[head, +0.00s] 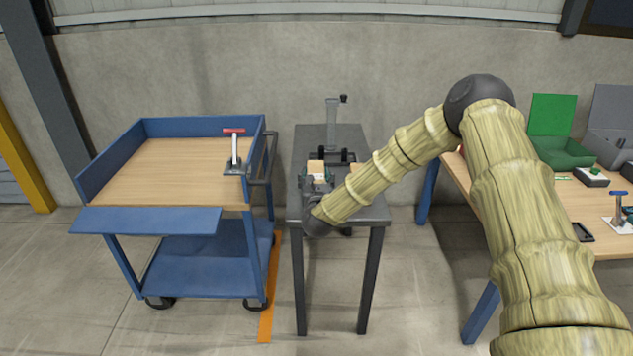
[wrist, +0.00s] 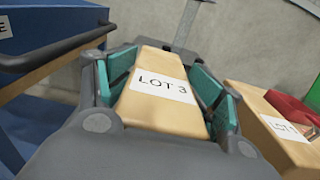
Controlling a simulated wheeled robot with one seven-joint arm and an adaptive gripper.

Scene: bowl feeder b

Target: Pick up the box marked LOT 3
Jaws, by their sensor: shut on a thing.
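The tan cardboard box marked LOT 3 (wrist: 165,90) sits between the green-padded fingers of my gripper (wrist: 162,78) in the wrist view. Both pads press on its sides, and its label faces the camera. In the head view the box (head: 316,167) shows at the small dark table, with my gripper (head: 317,182) at its near side. I cannot tell whether the box is clear of the tabletop.
A second tan box (wrist: 265,125), its label partly readable, stands close on the right. The dark table (head: 375,210) has a clamp post (head: 332,125) at the back. A blue cart (head: 105,160) stands left, and a wooden workbench (head: 545,205) with green and grey bins stands right.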

